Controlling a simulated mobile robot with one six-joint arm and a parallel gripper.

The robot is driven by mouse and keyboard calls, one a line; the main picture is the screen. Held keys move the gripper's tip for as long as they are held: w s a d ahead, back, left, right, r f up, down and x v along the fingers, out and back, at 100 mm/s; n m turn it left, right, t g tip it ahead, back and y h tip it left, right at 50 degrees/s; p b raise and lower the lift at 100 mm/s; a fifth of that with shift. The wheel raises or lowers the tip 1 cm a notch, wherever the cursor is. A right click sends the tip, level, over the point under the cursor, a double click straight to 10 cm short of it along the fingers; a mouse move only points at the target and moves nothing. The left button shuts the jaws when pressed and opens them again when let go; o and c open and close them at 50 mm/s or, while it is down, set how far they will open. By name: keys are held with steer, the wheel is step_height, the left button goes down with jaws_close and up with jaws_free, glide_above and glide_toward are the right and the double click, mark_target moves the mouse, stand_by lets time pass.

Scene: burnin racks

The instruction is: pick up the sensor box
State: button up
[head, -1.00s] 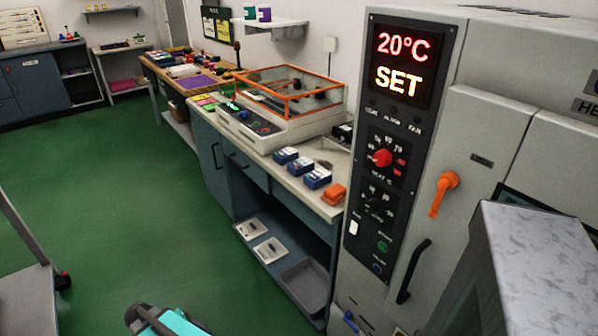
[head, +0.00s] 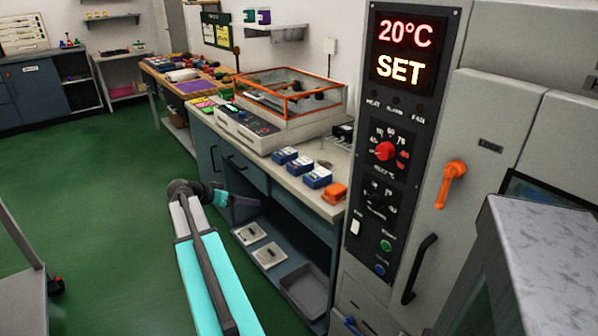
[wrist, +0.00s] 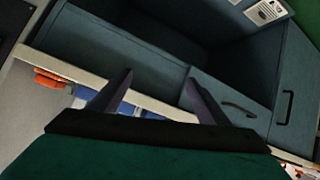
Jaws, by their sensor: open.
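Three small blue boxes with pale labels stand in a row along the bench top: a far one (head: 285,156), a middle one (head: 299,167) and a near one (head: 318,177). I cannot tell which is the sensor box, as the labels are too small to read. My gripper (wrist: 160,80) is open and empty. In the head view it is in front of the bench, below the bench top and left of the boxes. In the wrist view, parts of blue boxes (wrist: 126,108) show beyond the bench edge, partly hidden by a finger.
An orange item (head: 334,193) lies at the bench's near end, beside the tall oven cabinet (head: 480,130). An orange-framed clear cover (head: 290,95) stands behind the boxes. Flat grey parts (head: 250,233) and a tray (head: 304,289) lie on the lower shelf.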

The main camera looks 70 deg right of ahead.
mark_target(295, 164)
steer(key=s+d+r+m+g, duration=0.1)
steer(key=s+d+r+m, duration=0.1)
steer(key=s+d+r, duration=0.2)
steer(key=s+d+r+m+g+h+b, duration=0.1)
steer(key=s+d+r+m, duration=0.1)
steer(key=r, duration=0.6)
steer(key=shift+s+d+m, duration=0.3)
steer(key=shift+s+d, duration=0.55)
steer(key=shift+d, duration=0.3)
steer(key=shift+x, duration=4.3)
steer(key=shift+r, duration=0.1)
steer(key=shift+s+d, duration=0.1)
steer(key=shift+d, duration=0.1)
steer(key=shift+p+x, duration=0.5)
steer(key=shift+x, duration=1.9)
steer(key=shift+d+r, duration=0.15)
